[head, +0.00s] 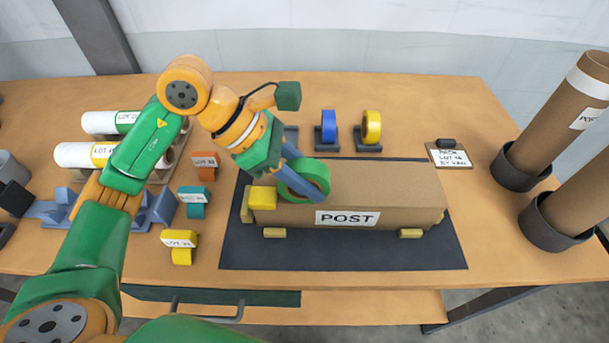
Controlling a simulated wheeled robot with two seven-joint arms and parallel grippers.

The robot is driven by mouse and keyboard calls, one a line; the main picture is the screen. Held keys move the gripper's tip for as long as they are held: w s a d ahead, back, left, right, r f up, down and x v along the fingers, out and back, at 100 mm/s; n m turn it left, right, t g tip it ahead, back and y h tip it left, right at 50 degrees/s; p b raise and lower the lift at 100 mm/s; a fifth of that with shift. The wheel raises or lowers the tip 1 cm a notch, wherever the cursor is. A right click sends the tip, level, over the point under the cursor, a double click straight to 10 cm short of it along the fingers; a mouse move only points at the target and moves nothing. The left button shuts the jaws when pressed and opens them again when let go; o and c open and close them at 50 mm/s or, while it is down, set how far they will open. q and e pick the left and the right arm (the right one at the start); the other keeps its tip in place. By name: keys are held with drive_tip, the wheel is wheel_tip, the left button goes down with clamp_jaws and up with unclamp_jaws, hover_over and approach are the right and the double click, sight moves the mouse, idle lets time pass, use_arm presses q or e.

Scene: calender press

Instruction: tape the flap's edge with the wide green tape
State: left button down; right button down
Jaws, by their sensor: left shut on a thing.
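A long brown cardboard box (385,190) with a POST label lies on a dark mat (340,258). My left gripper (288,183) is shut on the wide green tape roll (318,172). The roll stands upright on its rim at the left part of the box top. I cannot tell whether it touches the cardboard. The gripper and roll hide part of the box top, and the flap's edge cannot be made out clearly. My right gripper is not in view.
A yellow block (262,198) sits at the box's left end. Blue (328,126) and yellow (372,126) tape rolls stand behind. Labelled rolls, including a teal one (192,203), are left of the mat. Tall cardboard tubes (560,120) stand right.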

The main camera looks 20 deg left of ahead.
sight(329, 175)
use_arm(q)
drive_tip(key=shift+d, duration=0.25)
drive_tip(key=shift+d, duration=0.1)
drive_tip(key=shift+w+d, duration=0.15)
drive_tip(key=shift+d, duration=0.3)
drive_tip(key=shift+d, duration=0.1)
drive_tip(key=shift+w+d, duration=0.25)
drive_tip(key=shift+d, duration=0.3)
drive_tip(key=shift+d, duration=0.1)
drive_tip(key=shift+d, duration=0.4)
drive_tip(key=shift+w+d, duration=0.1)
drive_tip(key=shift+d, duration=0.05)
